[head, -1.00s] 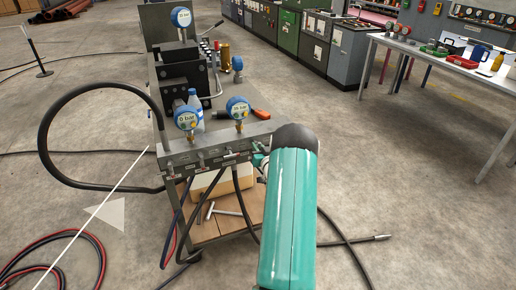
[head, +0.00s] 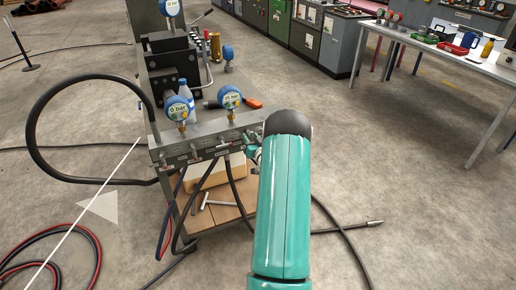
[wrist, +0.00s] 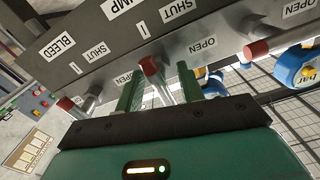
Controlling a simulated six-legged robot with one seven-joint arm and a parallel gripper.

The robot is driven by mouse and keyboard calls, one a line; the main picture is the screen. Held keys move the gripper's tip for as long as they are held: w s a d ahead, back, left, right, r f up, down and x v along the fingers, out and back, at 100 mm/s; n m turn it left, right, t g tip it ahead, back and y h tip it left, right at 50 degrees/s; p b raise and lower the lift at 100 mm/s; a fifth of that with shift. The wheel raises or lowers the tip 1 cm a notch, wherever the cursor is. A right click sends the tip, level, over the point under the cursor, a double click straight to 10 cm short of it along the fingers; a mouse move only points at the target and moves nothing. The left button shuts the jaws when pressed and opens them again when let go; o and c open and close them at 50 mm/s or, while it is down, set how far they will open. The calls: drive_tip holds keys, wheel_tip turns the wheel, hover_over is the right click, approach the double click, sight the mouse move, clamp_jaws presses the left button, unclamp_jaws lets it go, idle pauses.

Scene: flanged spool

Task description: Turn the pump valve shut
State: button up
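The valve block (head: 170,151) is a grey manifold at the front of the cart, with short levers along its front face. In the wrist view, a red-tipped lever (wrist: 150,66) stands between the two green fingers of my gripper (wrist: 160,85), near the partly cut-off PUMP label (wrist: 126,5) and its SHUT and OPEN marks. The fingers look apart, with a gap beside the lever, so no firm grip shows. Another red-tipped lever (wrist: 66,104) is at left near the BLEED label (wrist: 57,47). In the head view, my arm mostly hides my gripper at the block's right end.
Blue gauges (head: 177,109) stand on the block, one on each side. A third red-tipped lever (wrist: 257,50) is close on the right in the wrist view. Black hoses (head: 75,182) hang and loop around the cart. A workbench (head: 440,50) stands farther right, with open floor between.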

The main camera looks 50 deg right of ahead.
drive_tip(key=v, duration=1.2)
drive_tip(key=shift+s, duration=0.25)
drive_tip(key=shift+a, duration=0.1)
drive_tip(key=w+a+r+n+g+y, duration=0.2)
drive_tip(key=w+a+r, duration=0.7)
drive_tip(key=w+r, duration=0.15)
drive_tip(key=a+r+n+g+y, duration=0.1)
drive_tip(key=a+r, duration=0.3)
drive_tip(key=a, duration=0.2)
drive_tip(key=a+r+n+g, duration=0.1)
drive_tip(key=a+r, duration=0.3)
drive_tip(key=a, duration=0.2)
drive_tip(key=s+a+r+n+g+y, duration=0.1)
drive_tip(key=s+a+r+y, duration=0.15)
drive_tip(key=a, duration=0.65)
drive_tip(key=s+a+r+n+g+y, duration=0.1)
drive_tip(key=s+a+r+g, duration=0.2)
drive_tip(key=a, duration=0.6)
drive_tip(key=s+a+n+g+y, duration=0.1)
drive_tip(key=s+a+n+y, duration=0.1)
drive_tip(key=s+a, duration=1)
drive_tip(key=s, duration=0.3)
drive_tip(key=shift+s+a+r+n+g+y, duration=0.2)
drive_tip(key=shift+s+a+n+g+y, duration=0.1)
drive_tip(key=shift+s+g+y, duration=0.1)
